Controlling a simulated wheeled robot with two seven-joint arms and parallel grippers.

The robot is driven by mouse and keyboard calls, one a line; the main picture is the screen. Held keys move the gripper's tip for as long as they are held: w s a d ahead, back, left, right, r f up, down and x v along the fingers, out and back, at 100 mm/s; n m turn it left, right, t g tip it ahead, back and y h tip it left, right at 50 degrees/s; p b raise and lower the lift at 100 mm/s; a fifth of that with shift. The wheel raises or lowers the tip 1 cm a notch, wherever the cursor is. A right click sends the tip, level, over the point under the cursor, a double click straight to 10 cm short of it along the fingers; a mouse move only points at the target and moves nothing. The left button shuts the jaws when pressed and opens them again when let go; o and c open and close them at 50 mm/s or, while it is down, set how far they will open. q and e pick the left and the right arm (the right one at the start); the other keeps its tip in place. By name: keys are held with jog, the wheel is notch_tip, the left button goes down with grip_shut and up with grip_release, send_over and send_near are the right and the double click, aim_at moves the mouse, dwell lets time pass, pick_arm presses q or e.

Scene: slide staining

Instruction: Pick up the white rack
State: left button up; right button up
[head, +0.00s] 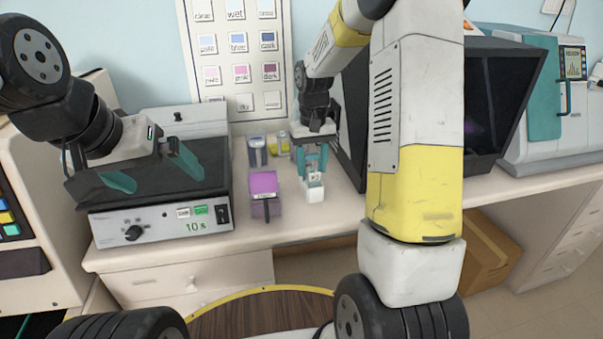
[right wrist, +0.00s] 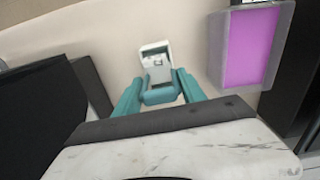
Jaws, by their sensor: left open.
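The small white rack (head: 314,190) is upright at the counter, right of a purple-topped staining dish. In the right wrist view the rack (right wrist: 156,62) shows between the teal fingers, with a teal part at its near end. My right gripper (head: 312,162) is above the rack, pointing down, one finger at each side of its upper part. I cannot tell whether the fingers press on it, or whether its base touches the counter. My left gripper (head: 152,172) is open and empty over the dark top of the grey timer unit.
The purple-topped dish (head: 264,186) is close on the left of the rack; it also shows in the right wrist view (right wrist: 250,47). The grey unit (head: 160,223) reads 10 s. Small containers (head: 257,150) stand behind. A large black-fronted box (head: 490,95) is at right.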

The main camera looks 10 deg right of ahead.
grip_shut()
jog(key=shift+r, duration=0.1)
